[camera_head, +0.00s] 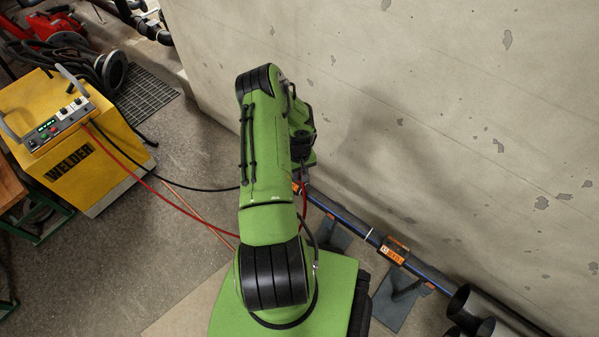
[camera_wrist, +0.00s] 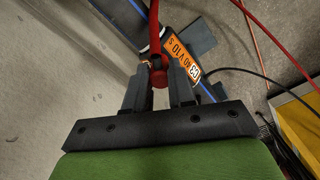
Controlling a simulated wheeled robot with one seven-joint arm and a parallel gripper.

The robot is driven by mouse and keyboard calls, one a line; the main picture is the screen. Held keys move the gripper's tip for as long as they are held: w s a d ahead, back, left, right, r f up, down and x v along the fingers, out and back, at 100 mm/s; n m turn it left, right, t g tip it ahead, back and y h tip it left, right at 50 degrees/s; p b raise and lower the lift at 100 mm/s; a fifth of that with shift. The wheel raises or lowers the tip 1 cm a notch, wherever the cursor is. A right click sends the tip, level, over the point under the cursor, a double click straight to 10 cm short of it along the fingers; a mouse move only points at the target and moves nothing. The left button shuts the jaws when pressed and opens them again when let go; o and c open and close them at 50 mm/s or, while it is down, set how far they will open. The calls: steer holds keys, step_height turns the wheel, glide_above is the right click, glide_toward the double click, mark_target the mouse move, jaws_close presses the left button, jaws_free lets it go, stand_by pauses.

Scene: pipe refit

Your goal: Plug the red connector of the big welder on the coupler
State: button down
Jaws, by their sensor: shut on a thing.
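In the wrist view my gripper (camera_wrist: 159,76) is shut on the red connector (camera_wrist: 160,78). The red cable (camera_wrist: 155,28) runs from the connector. The coupler with an orange label (camera_wrist: 181,53) lies just beyond the fingers on the blue-striped black pipe. The connector overlaps the coupler's near end in this view; I cannot tell whether they touch. In the head view my arm hides my gripper and most of this coupler; an orange bit (camera_head: 299,187) shows beside the arm. The big yellow welder (camera_head: 72,150) stands at left, with red and black cables leading to the arm.
Another orange-labelled coupler (camera_head: 394,249) sits further along the pipe (camera_head: 340,215), on dark supports. The concrete wall (camera_head: 430,110) rises close behind. Dark pipe pieces (camera_head: 466,305) lie at lower right. A floor grate (camera_head: 142,94) and red equipment (camera_head: 50,27) are at upper left.

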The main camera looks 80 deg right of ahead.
steer(key=shift+f, duration=0.3)
stand_by(0.4)
steer(key=c, duration=0.7)
jaws_free()
steer(key=shift+r+p, duration=2.55)
steer(key=shift+r, duration=1.3)
